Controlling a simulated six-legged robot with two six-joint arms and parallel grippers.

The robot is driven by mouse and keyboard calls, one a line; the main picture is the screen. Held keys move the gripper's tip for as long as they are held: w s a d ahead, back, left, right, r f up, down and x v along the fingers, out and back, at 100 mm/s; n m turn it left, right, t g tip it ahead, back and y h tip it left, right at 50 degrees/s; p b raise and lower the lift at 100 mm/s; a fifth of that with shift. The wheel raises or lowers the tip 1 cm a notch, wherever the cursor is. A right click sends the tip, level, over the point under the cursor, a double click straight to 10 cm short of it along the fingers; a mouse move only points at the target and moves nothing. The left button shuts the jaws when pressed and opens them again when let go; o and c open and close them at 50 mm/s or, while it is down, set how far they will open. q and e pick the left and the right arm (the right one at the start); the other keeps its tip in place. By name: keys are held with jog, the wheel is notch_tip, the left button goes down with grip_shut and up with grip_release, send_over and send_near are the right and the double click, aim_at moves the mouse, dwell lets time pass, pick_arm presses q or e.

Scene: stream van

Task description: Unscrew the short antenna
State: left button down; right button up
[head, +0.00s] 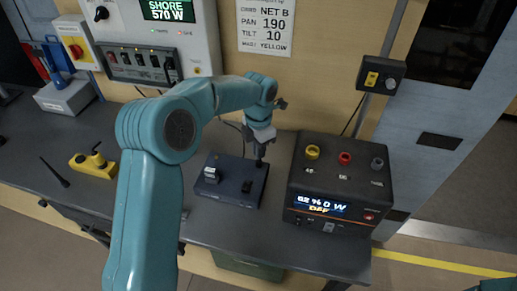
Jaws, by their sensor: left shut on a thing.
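A dark blue box (228,192) lies on the grey workbench, with a small light block on its left part. My left gripper (261,152) reaches down over the box's back right part, its fingers shut on a small dark upright piece there, seemingly the short antenna. The fingers hide most of that piece, and I cannot tell whether it is still seated in the box. My right gripper is not in view.
A black power unit (335,185) with a lit display stands right of the box. A yellow device (93,165) sits at the left of the workbench (100,195). A wall panel (150,35) and a small switch box (381,76) are behind. The bench front is mostly clear.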

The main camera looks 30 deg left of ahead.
pick_arm(q)
jog(key=c, duration=1.3)
grip_release()
jog(key=shift+d, duration=0.1)
jog(key=shift+m, duration=1.1)
jog(key=shift+m+p, duration=0.3)
jog(key=shift+m, duration=0.6)
jog(key=m, duration=0.3)
jog(key=shift+p, duration=0.3)
jog(key=shift+m, duration=0.5)
